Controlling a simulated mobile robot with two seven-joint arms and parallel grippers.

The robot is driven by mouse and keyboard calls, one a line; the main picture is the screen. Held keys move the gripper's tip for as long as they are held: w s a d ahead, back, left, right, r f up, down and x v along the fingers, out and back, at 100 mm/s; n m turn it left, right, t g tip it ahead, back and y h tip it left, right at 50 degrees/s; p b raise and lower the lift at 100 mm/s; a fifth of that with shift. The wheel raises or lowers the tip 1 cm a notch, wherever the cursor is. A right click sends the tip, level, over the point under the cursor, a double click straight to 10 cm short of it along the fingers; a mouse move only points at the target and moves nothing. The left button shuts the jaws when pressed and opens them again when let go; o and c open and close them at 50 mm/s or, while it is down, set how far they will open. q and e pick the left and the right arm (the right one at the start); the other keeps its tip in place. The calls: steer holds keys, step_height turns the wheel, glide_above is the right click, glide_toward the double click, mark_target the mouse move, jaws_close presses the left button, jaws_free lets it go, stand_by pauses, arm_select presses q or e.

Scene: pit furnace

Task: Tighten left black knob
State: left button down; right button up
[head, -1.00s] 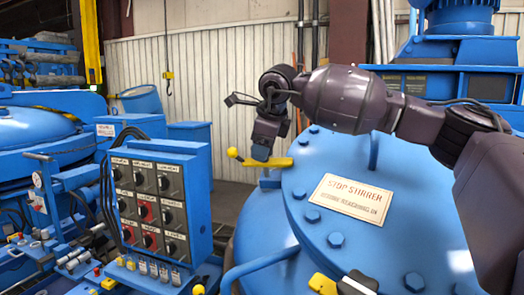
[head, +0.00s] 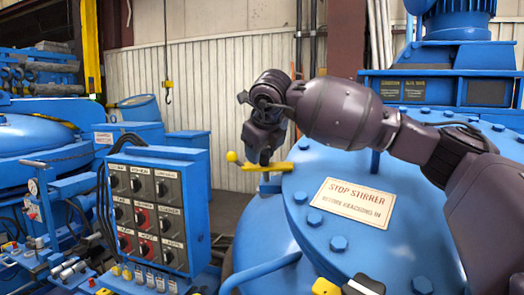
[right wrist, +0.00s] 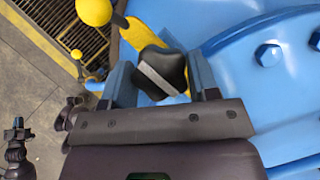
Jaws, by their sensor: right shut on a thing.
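The left black knob (right wrist: 158,71) has rounded lobes and sits on a yellow clamp bar (right wrist: 136,38) at the lid's rim. In the right wrist view a pale strip crosses its top. My right gripper (right wrist: 160,82) is shut on it, with one blue-grey finger on each side. In the head view my right gripper (head: 264,158) reaches down over the yellow bar (head: 280,167), and it hides the knob there. The bar ends in a yellow ball (head: 231,156). I cannot see my left gripper.
The blue furnace lid (head: 310,260) with bolts and a stop-stirrer sign (head: 353,202) lies below my right arm. A control box (head: 155,205) with black and red knobs stands left. Another yellow clamp (head: 325,286) is at the front edge.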

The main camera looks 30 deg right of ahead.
stand_by(0.4)
steer(key=o, duration=0.9)
steer(key=shift+r, duration=0.1)
steer(key=v, duration=1)
steer(key=shift+s+a+r, duration=0.15)
steer(key=shift+s+r, duration=0.1)
steer(key=shift+s, duration=0.05)
